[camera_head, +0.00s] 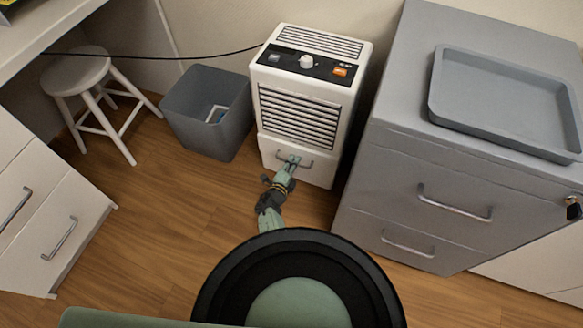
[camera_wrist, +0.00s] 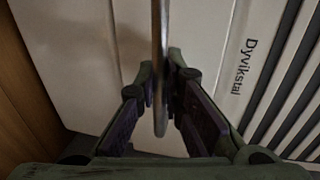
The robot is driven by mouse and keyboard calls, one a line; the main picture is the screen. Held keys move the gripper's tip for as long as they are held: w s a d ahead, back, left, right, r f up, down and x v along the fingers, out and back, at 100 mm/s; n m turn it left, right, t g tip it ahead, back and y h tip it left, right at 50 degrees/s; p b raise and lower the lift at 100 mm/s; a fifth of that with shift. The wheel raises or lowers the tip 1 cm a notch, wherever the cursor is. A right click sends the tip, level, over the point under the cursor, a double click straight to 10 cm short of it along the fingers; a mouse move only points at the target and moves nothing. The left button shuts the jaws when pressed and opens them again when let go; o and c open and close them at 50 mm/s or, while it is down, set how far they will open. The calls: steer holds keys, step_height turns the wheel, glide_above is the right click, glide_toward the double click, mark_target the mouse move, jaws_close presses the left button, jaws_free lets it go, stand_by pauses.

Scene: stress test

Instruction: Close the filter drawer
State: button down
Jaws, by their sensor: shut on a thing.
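The white appliance (camera_head: 340,110) stands on the floor against the wall, with a louvred front and a dark control panel. Its filter drawer (camera_head: 319,174) is the plain white section at the bottom, with a grey bar handle (camera_head: 307,164). I cannot tell how far out the drawer sits. My gripper (camera_head: 289,161) is at the drawer front, shut on the handle. In the wrist view the handle (camera_wrist: 160,50) runs between the two fingers of my gripper (camera_wrist: 161,92). The drawer's pale front (camera_wrist: 75,45) lies behind them, beside louvres and the lettering "Dyvikstal".
A grey bin (camera_head: 190,125) stands left of the appliance, with a white stool (camera_head: 77,76) beyond it. A grey cabinet (camera_head: 400,175) carrying a grey tray (camera_head: 436,85) stands close on the right. White drawers (camera_head: 45,215) are at left. Wooden floor (camera_head: 165,210) is clear between.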

steer(key=shift+w+d+r, duration=0.1)
steer(key=shift+w+d, duration=0.05)
steer(key=shift+w, duration=0.45)
steer(key=c, duration=2)
jaws_free()
steer(key=shift+o, duration=0.2)
